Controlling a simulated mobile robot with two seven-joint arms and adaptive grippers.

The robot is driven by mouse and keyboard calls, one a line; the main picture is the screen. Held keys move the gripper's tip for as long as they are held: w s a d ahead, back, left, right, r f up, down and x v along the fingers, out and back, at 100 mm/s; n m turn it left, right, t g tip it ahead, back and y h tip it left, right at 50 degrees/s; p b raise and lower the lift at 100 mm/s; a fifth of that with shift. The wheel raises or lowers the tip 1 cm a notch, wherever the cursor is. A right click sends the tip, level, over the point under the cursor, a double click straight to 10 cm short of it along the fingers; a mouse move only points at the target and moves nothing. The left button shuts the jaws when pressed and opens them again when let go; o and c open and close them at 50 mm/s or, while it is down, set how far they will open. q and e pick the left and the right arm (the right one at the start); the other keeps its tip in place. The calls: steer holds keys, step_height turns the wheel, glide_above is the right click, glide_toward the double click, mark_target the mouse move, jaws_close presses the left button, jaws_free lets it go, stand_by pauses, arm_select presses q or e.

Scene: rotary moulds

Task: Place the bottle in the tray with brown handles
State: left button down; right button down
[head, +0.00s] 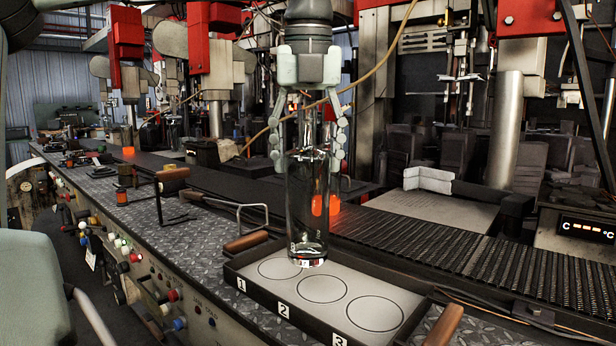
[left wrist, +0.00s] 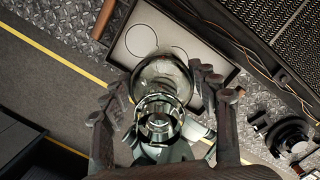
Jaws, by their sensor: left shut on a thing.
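A clear glass bottle (head: 308,215) hangs upright in my left gripper (head: 307,150), whose fingers are shut on its upper part. The tray with brown handles (head: 270,300) is a shallow dark-rimmed box with a pale floor, three drawn circles and the labels 1, 2 and 3. In the head view the bottle's base overlaps the tray near circles 1 and 2; I cannot tell whether it touches the floor. In the left wrist view the bottle (left wrist: 160,80) sits between the fingers of my left gripper (left wrist: 158,98), with the tray (left wrist: 122,50) below. My right gripper is not in view.
The brown handles (head: 246,241) and (head: 444,326) stick out at the tray's ends. A dark conveyor (head: 470,250) with glowing orange glass on it runs behind the tray. Metal tread plate (head: 165,235) lies to the left, with a brown-handled tool (head: 172,173) above it.

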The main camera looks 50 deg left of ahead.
mark_target(308, 180)
arm_select(q)
steer(key=shift+f, duration=2.1)
steer(key=shift+c, duration=2.2)
jaws_free()
